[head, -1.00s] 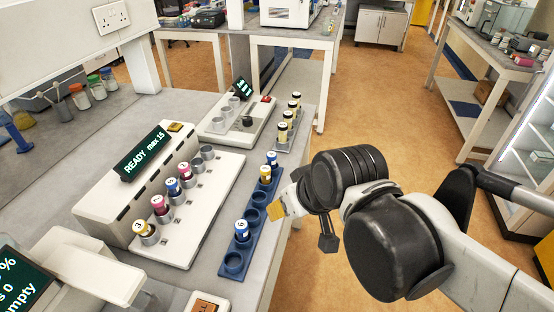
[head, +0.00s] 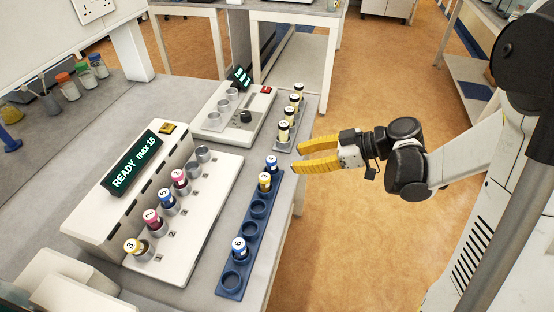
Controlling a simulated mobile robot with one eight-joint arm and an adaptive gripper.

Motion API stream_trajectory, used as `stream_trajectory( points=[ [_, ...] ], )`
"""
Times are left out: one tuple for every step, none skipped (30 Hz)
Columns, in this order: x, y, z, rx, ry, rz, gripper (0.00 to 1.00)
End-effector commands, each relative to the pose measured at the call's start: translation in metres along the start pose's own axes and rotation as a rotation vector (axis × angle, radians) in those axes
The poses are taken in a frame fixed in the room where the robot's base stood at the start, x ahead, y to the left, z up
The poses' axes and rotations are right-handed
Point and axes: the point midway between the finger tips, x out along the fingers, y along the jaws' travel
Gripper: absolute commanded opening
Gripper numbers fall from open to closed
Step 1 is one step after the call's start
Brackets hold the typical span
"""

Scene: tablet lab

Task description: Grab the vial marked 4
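My gripper (head: 300,158), with two yellow fingers, is open and empty. It points left, just right of the far end of the blue rack (head: 245,272). In that rack stand a blue-capped vial (head: 271,164) at the far end, a yellow-capped vial (head: 264,182) beside it, and a blue-capped vial marked 6 (head: 239,247) nearer me. I cannot read a 4 on any cap; the marks on the two far rack vials are too small to tell.
The white READY device (head: 205,225) holds a yellow-capped vial marked 3 (head: 137,247), a blue-capped vial marked 5 (head: 166,198) and two pink-capped vials. A grey rack of black-capped vials (head: 284,132) stands behind. Open floor (head: 345,240) lies right of the bench.

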Motion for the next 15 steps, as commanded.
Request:
stream_trajectory(
  points=[
    [0.011, -0.001, 0.002, -0.001, -0.001, -0.004, 0.38],
    [0.017, -0.001, 0.002, -0.001, -0.001, -0.003, 0.38],
    [0.023, -0.001, 0.003, 0.0, -0.001, -0.003, 0.38],
    [0.027, -0.001, 0.002, 0.0, -0.002, -0.003, 0.38],
    [0.03, -0.001, 0.002, 0.0, -0.002, -0.002, 0.38],
    [0.034, -0.001, 0.002, 0.001, -0.002, -0.001, 0.38],
    [0.036, -0.001, 0.002, 0.001, -0.002, -0.001, 0.38],
    [0.037, -0.001, 0.002, 0.002, -0.002, -0.001, 0.38],
    [0.04, -0.001, 0.002, 0.002, -0.002, -0.001, 0.38],
    [0.043, -0.001, 0.002, 0.002, -0.002, -0.001, 0.38],
    [0.047, 0.0, 0.002, 0.002, -0.002, -0.001, 0.38],
    [0.054, 0.0, 0.003, 0.001, -0.002, -0.001, 0.38],
    [0.059, -0.001, 0.003, 0.001, -0.002, -0.003, 0.38],
    [0.065, 0.0, 0.003, 0.0, -0.002, -0.003, 0.38],
    [0.071, 0.0, 0.003, 0.001, -0.002, -0.002, 0.38]
  ],
)
